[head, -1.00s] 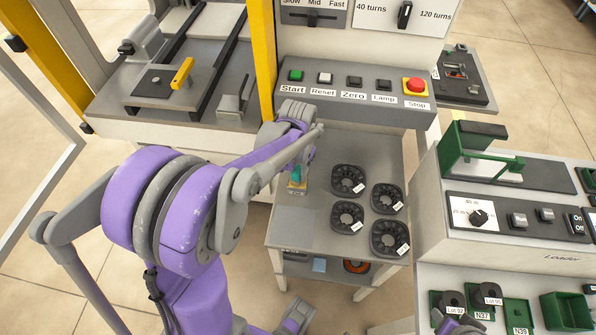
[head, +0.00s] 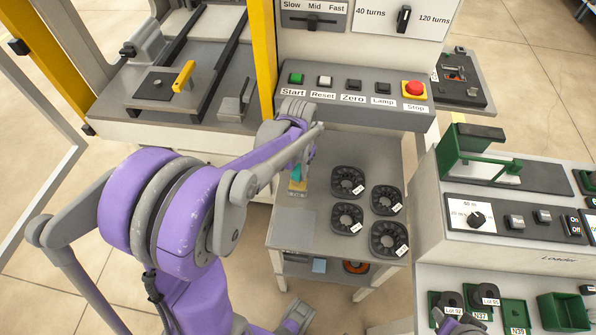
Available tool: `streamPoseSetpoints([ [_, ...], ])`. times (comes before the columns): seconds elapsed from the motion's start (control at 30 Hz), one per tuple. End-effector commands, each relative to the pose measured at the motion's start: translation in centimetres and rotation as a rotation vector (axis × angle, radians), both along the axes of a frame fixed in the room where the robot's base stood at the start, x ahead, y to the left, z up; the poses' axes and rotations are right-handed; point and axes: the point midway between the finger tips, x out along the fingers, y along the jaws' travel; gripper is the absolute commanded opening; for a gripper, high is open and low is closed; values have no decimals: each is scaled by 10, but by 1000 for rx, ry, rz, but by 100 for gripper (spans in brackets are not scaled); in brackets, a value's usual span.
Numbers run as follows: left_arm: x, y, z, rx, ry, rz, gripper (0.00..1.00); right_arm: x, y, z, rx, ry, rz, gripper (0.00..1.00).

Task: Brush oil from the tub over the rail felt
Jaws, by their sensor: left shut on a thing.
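My left gripper (head: 299,166) is over the left side of the small grey table, its fingers mostly hidden by my own wrist. It is shut on a slim teal thing (head: 297,174), which looks like the brush handle. Right below it is a small yellowish item (head: 297,187), perhaps the oil tub; I cannot tell whether the brush tip is in it or above it. Dark rails (head: 226,62) run along the machine bed at the upper left; I cannot make out the felt.
Several black spools (head: 346,180) lie on the table (head: 330,255), right of my gripper. A button panel (head: 350,105) with a red stop button (head: 414,89) stands behind. A yellow post (head: 263,60) rises beside the bed. The loader machine (head: 520,220) stands at the right.

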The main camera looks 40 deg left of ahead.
Motion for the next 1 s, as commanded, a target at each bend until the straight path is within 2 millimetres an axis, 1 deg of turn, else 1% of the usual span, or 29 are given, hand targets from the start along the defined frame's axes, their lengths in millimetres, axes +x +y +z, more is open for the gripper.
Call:
streamPoseSetpoints([
  [0.03,1,0,7,0,-1,0,0,1,0,6,0,-2,0,50],
  [0.6,1,0,52,0,-1,0,0,8,0,39,0,-16,0,50],
  [0.7,1,0,55,0,-1,0,0,9,0,41,0,-17,0,50],
  [1.0,0,0,53,0,0,0,0,8,0,40,0,-16,0,50],
])
